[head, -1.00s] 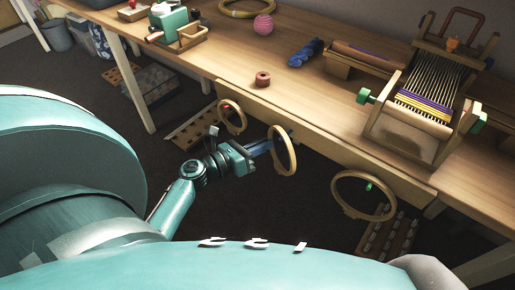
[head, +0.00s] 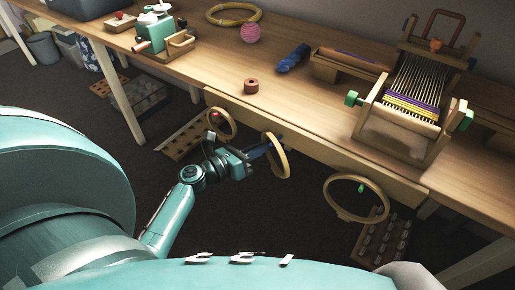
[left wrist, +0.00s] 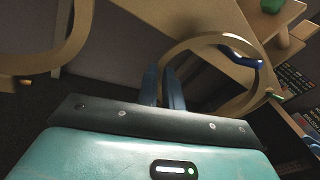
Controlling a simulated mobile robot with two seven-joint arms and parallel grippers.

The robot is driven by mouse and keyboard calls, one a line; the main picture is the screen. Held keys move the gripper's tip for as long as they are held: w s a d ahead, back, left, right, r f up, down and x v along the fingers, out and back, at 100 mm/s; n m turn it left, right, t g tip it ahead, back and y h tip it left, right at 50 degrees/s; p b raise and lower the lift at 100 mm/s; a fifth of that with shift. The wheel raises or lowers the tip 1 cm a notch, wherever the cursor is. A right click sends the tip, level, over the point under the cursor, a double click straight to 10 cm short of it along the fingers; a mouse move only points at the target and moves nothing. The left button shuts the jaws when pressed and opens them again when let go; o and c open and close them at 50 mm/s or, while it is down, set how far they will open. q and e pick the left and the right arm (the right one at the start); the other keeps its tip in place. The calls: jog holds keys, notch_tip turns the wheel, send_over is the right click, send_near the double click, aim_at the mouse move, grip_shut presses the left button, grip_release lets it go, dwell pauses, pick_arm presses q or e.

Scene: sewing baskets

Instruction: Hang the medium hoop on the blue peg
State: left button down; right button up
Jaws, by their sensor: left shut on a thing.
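The medium hoop (head: 284,162), a pale wooden ring, hangs upright in front of the table's front board in the head view. My left gripper (head: 258,152) is shut on its left side. In the left wrist view the blue fingers (left wrist: 164,88) meet the near side of the hoop (left wrist: 176,48). The blue peg is not clearly seen in the head view. A small blue piece (left wrist: 243,58) shows by the hoop's far rim in the wrist view; I cannot tell if it is the peg or whether the hoop is around it. My right gripper is out of view.
A smaller hoop (head: 234,127) hangs at a red peg (head: 215,114) to the left. A large hoop (head: 329,205) hangs at a green peg (head: 361,188) to the right. The table (head: 310,105) carries a loom (head: 412,105), a spool (head: 251,86) and blue yarn (head: 291,58).

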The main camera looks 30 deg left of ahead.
pick_arm(q)
jog(key=shift+w+a+f, duration=0.1)
jog(key=shift+w+a, duration=0.05)
jog(key=shift+a, duration=0.05)
jog(key=c, duration=1.7)
grip_release()
jog(key=shift+w+f, duration=0.1)
jog(key=shift+f, duration=0.05)
jog(key=shift+c, duration=0.2)
jog(key=shift+o, duration=1.3)
jog(key=shift+d, duration=0.1)
jog(key=shift+s, duration=0.2)
jog(key=p+v, duration=0.1)
jog(key=v, duration=1.2)
jog(key=shift+r, duration=0.25)
jog(key=shift+s, duration=0.1)
